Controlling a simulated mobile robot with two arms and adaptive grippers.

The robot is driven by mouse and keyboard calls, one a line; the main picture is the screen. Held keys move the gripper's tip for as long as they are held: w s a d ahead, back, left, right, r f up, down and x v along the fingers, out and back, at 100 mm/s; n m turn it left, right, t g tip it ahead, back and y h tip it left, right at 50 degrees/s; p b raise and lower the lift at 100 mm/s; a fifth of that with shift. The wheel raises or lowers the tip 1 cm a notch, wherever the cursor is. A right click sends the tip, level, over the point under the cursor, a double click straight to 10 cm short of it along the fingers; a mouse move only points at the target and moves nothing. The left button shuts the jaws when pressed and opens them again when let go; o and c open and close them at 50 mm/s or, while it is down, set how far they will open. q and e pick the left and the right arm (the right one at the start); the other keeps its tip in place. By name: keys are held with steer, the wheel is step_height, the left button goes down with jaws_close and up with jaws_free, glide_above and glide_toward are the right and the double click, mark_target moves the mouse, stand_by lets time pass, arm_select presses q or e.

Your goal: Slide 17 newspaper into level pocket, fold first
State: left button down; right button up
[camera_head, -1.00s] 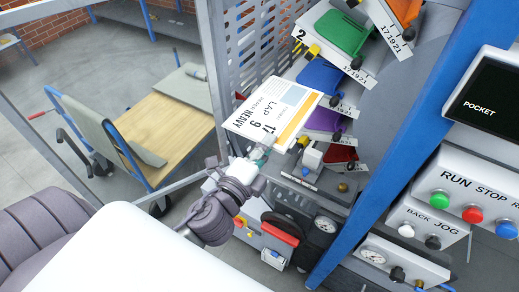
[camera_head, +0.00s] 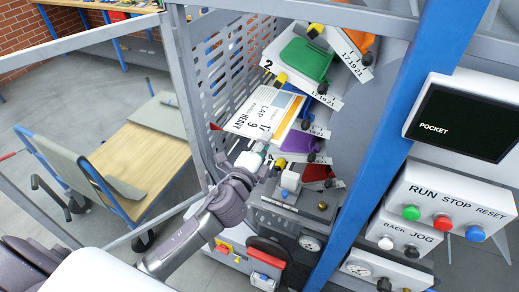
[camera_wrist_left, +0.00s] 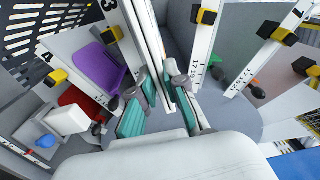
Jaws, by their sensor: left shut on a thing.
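My left gripper (camera_head: 255,155) is shut on the white newspaper (camera_head: 262,112), marked 17, LAP 9 and HEAVY, with an orange edge stripe. It holds the paper by its near edge, in front of the fan of pockets. The paper overlaps the blue pocket (camera_head: 298,76) and the purple pocket (camera_head: 297,142) in the head view. In the left wrist view the teal finger pads (camera_wrist_left: 158,100) stand at either side of the paper's thin upright edge (camera_wrist_left: 150,35). I cannot tell whether the paper's far edge is inside a pocket. My right gripper is not in view.
A green pocket (camera_head: 305,60) is above and a red pocket (camera_head: 318,172) below. A perforated panel (camera_head: 222,60) stands left of the fan, and a blue post (camera_head: 385,130) right of it. The button panel (camera_head: 450,205) is at the right, a wooden cart (camera_head: 142,165) at the left.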

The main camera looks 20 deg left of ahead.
mark_target(282, 113)
arm_select(q)
steer(key=w, duration=0.4)
steer(key=w+b, duration=0.1)
steer(key=w, duration=0.3)
steer(key=w+b, duration=0.1)
steer(key=w, duration=0.3)
steer(key=shift+w+d, duration=0.15)
steer(key=shift+d, duration=0.1)
steer(key=shift+f+b, duration=0.45)
steer(key=shift+f, duration=0.2)
steer(key=shift+f+b, duration=0.65)
steer(key=shift+f, duration=0.2)
steer(key=shift+d, duration=0.25)
steer(key=c, duration=1.1)
jaws_free()
steer(key=shift+c, duration=0.2)
